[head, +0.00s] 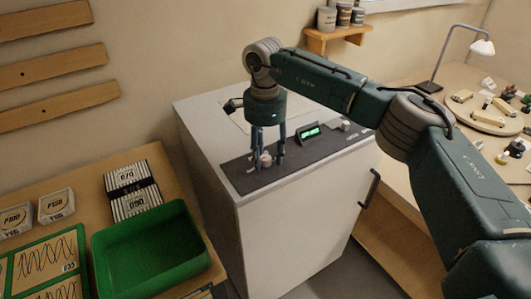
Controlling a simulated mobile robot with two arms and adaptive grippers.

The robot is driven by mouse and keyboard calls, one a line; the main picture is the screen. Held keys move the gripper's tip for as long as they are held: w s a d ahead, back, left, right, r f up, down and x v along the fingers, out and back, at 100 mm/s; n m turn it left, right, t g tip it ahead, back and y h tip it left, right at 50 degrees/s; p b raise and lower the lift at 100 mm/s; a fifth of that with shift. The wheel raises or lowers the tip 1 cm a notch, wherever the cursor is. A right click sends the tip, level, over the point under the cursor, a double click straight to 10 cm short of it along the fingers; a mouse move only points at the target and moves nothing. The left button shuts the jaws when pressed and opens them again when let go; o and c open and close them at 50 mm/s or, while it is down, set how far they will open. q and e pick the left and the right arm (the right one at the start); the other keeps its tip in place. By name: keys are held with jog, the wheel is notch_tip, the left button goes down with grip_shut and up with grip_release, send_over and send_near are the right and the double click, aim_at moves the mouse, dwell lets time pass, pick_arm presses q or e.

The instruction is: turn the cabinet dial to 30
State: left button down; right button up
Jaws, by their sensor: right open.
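The white cabinet (285,230) stands in the middle of the head view with a dark panel (295,163) on its top. A small pale knob, the dial (265,160), sits at the left part of the panel. My right gripper (266,158) points down over the dial with its fingers open on either side of it. I cannot tell whether the fingers touch the dial. A small display (311,133) with green digits stands on the panel; the digits are too small to read. The dial's markings are partly hidden by the fingers. My left gripper is not in view.
A green tray (150,275) and boxes lie on the wooden bench at left. A lamp (455,55) and a cluttered table stand at right.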

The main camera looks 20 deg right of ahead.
jog(key=shift+c, duration=1)
grip_shut()
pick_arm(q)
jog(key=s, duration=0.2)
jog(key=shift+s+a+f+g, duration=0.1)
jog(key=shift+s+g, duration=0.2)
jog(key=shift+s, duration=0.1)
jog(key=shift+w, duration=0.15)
pick_arm(e)
jog(key=shift+m, duration=0.3)
jog(key=shift+w+m+b, duration=0.1)
jog(key=shift+m+b, duration=0.3)
jog(key=shift+m, duration=0.2)
jog(key=m+b, duration=0.1)
jog(key=m, duration=0.4)
jog(key=shift+b, duration=0.3)
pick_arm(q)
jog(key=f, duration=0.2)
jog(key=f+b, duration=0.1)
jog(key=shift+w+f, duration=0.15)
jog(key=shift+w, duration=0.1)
pick_arm(e)
jog(key=m, duration=0.4)
jog(key=shift+r+m, duration=0.1)
jog(key=shift+m, duration=0.3)
